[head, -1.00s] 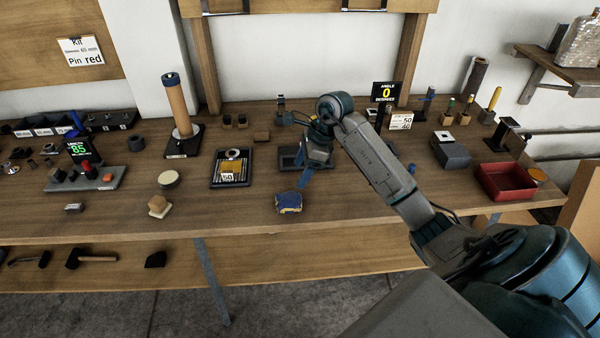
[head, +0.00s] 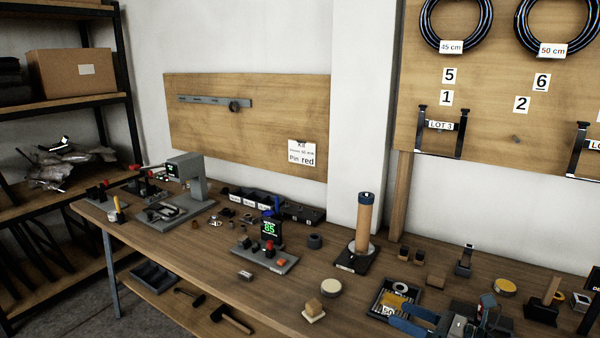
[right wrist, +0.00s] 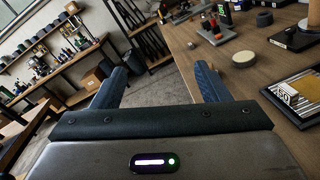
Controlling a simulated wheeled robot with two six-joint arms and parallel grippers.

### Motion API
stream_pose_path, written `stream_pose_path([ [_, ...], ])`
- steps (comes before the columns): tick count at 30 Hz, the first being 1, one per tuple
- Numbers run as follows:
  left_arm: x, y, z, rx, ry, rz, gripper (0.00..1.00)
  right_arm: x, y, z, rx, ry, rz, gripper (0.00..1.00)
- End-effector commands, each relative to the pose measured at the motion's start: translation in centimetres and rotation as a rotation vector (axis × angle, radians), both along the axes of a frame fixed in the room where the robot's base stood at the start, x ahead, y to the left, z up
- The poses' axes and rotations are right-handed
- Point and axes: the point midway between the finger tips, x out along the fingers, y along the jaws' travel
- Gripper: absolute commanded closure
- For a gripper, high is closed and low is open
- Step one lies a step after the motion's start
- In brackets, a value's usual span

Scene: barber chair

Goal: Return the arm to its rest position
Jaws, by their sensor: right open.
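My right gripper (head: 412,320) shows at the bottom right of the head view, with its blue fingers over the front part of the workbench (head: 215,265). In the right wrist view its two blue fingers (right wrist: 157,82) stand wide apart with nothing between them. They point past the bench's front edge towards the floor and shelves. The rest of the right arm is mostly cut off by the lower edge of the head view. My left gripper is in neither view.
A dark tray (head: 397,300) lies close beside the right gripper. A shelf rack (head: 60,180) is at the left.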

Motion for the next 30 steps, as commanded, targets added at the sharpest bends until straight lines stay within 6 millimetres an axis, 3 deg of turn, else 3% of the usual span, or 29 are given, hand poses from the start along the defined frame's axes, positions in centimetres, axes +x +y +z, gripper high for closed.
stream_pose_path([
  [2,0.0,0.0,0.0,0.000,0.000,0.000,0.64,-0.7,0.2,1.8,0.221,0.014,-0.073,0.31],
  [6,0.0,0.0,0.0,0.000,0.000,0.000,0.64,-1.6,-1.7,4.1,0.611,0.078,-0.222,0.31],
  [11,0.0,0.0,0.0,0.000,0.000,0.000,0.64,-2.9,-5.7,3.7,1.043,0.212,-0.425,0.31],
  [17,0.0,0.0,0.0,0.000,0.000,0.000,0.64,-5.9,-10.4,-1.7,1.532,0.457,-0.736,0.31],
  [21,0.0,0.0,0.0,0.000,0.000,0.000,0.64,-9.7,-11.9,-7.6,1.818,0.670,-1.000,0.31],
  [27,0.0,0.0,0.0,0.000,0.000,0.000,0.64,-17.1,-10.6,-15.3,2.078,0.984,-1.394,0.31],
  [30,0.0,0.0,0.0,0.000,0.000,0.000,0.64,-20.3,-9.4,-17.6,2.131,1.103,-1.551,0.31],
])
